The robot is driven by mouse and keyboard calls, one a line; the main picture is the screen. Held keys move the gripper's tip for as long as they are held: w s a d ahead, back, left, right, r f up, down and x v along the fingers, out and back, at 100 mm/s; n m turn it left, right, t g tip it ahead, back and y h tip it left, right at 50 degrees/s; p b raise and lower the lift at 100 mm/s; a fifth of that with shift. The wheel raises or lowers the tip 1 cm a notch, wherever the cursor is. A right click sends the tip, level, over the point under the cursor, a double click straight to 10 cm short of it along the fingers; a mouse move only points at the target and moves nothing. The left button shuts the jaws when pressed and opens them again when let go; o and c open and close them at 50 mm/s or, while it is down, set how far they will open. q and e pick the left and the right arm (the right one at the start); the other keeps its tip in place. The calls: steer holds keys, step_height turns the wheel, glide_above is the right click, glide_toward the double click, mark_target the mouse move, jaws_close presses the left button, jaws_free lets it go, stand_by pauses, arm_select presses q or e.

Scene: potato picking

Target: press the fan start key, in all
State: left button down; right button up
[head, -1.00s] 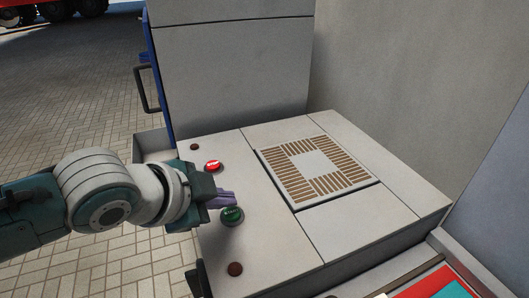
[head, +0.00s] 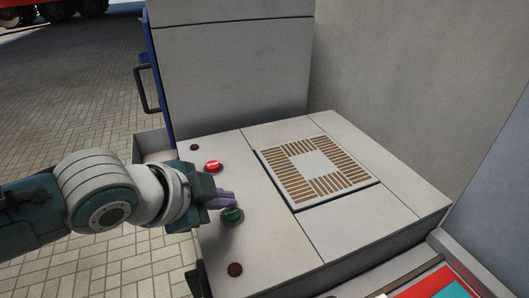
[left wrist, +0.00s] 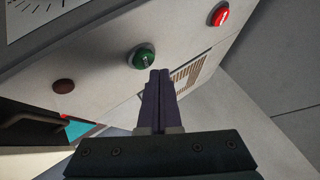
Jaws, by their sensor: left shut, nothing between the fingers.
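The green start key (head: 231,215) sits on the sloped light-grey panel, and it also shows in the left wrist view (left wrist: 141,57). The red stop key (head: 212,166) sits farther back on the same panel; it also shows in the left wrist view (left wrist: 220,15). My left gripper (head: 228,199) is shut and empty, with its purple fingers right by the green key. In the left wrist view the fingertips (left wrist: 159,73) appear just beside the green key; I cannot tell whether they touch it. My right gripper is not in view.
A square vent grille (head: 315,168) lies in the panel to the right. Two dark round caps (head: 235,269) (head: 194,147) sit near the panel's left edge. A tall grey cabinet (head: 230,70) with a black handle stands behind. Red and teal items are at bottom right.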

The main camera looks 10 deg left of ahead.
mark_target(226, 216)
arm_select(q)
steer(key=shift+f, duration=0.1)
stand_by(0.4)
steer(key=shift+f, duration=0.35)
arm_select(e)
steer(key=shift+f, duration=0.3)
